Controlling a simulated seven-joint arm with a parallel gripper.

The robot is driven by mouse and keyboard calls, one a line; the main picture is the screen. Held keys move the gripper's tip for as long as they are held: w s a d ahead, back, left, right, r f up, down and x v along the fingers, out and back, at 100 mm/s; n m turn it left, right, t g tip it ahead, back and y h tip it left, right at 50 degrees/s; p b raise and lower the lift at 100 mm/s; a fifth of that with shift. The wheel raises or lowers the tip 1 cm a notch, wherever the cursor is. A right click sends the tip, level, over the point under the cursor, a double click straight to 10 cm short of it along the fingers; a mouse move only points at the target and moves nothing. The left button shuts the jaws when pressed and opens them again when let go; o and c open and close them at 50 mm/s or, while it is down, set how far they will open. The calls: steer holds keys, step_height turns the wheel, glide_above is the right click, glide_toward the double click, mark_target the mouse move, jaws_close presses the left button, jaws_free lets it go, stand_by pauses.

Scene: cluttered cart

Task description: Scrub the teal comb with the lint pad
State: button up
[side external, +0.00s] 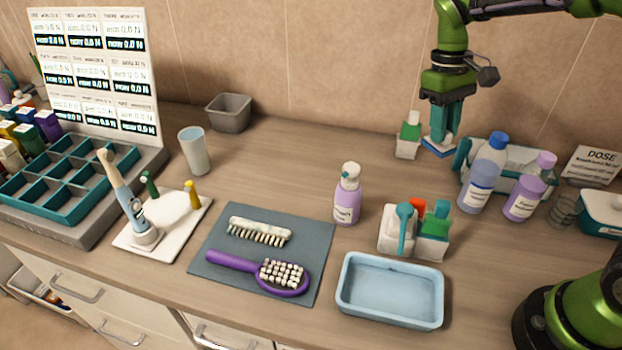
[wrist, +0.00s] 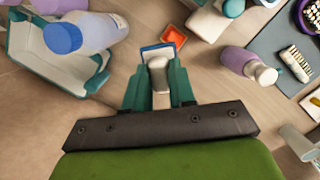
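My gripper (side external: 440,135) is raised at the back right, above the counter, beside the teal-edged basket. Its teal fingers (wrist: 158,88) are closed around the pale handle of a pad with a blue edge, which looks like the lint pad (side external: 437,148); the pad also shows in the wrist view (wrist: 157,50). No plainly teal comb shows. A whitish comb with teeth (side external: 260,231) lies on the grey-blue mat (side external: 212,240), above a purple brush (side external: 235,262). The comb also shows at the right of the wrist view (wrist: 296,63), well away from my gripper.
A purple pump bottle (side external: 347,200) and a caddy of tools (side external: 400,243) stand between my gripper and the mat. A blue tray (side external: 390,318) is in front. Bottles (side external: 483,178) and the basket (side external: 466,158) crowd the right.

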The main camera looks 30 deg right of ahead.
jaws_close()
steer(key=shift+r, duration=0.55)
step_height(320, 180, up, 4)
steer(key=shift+r, duration=0.15)
steer(key=w+a+n+t+h, duration=0.15)
steer(key=w+a+n, duration=0.25)
steer(key=a+n, duration=1.05)
steer(key=w+a+n+t, duration=0.25)
steer(key=a+n, duration=0.95)
steer(key=a, duration=0.6)
steer(key=shift+n, duration=0.25)
steer(key=shift+s+a+f+x, duration=0.1)
steer(key=shift+s+a+x, duration=0.25)
steer(key=shift+x, duration=2.7)
steer(key=shift+s+a+f+x, duration=0.1)
steer(key=shift+s+a+x, duration=0.25)
steer(key=shift+x, duration=2.65)
steer(key=shift+s+a+f+x, duration=0.1)
steer(key=shift+s+a+x, duration=0.25)
steer(key=shift+x, duration=2.7)
